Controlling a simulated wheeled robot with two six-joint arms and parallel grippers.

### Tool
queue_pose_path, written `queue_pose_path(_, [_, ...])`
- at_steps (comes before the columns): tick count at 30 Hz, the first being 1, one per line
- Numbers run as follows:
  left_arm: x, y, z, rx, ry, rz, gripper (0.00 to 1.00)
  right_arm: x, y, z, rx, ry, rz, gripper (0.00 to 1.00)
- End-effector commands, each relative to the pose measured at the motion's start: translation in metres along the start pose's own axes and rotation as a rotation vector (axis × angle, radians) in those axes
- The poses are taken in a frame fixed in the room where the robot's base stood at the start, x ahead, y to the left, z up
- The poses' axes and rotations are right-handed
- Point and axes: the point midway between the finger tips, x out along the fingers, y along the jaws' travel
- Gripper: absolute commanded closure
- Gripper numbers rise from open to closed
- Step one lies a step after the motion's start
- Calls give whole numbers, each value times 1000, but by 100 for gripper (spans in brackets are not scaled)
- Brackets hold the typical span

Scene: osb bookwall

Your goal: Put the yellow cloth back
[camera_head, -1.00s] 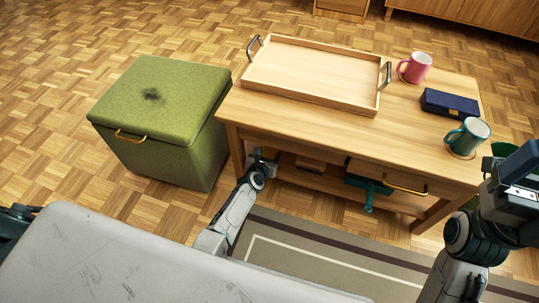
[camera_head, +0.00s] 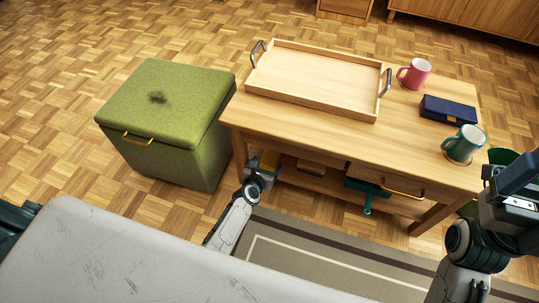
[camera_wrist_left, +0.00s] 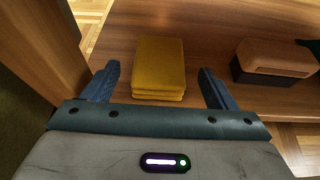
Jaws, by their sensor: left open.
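The yellow cloth (camera_wrist_left: 160,62) is folded in a flat stack on the wooden lower shelf (camera_wrist_left: 207,45) of the table. In the head view a bit of the yellow cloth (camera_head: 270,160) shows under the table's left end, partly hidden by my gripper. My left gripper (camera_head: 262,166) is open and empty. In the left wrist view its two fingers (camera_wrist_left: 158,80) point toward the cloth, one to each side of it in the picture. I cannot tell if they touch it. My right gripper (camera_head: 520,190) is at the right edge, its fingers not clear.
A brown box (camera_wrist_left: 275,60) lies right of the cloth on the shelf. The table (camera_head: 300,130) above carries a tray (camera_head: 315,112), a pink mug (camera_head: 415,73), a navy case (camera_head: 448,108) and a teal mug (camera_head: 464,145). A green ottoman (camera_head: 165,105) stands left. A table leg is close left.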

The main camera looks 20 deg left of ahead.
Motion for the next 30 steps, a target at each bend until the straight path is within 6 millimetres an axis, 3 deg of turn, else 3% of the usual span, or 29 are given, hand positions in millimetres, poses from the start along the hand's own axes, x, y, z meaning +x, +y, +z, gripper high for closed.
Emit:
queue_pose_path(3, [-28,0,2,-1,1,0,21,10,0,0,11,-6,-20,0])
queue_pose_path(9, [-54,0,1,-1,0,0,21,11,0,1,18,-20,-31,0])
queue_pose_path(24, [-62,0,1,14,-1,-4,21,11,0,1,21,-22,-39,0])
queue_pose_path(30, [-77,-5,11,249,6,-84,21,13,0,-1,21,-17,-36,0])
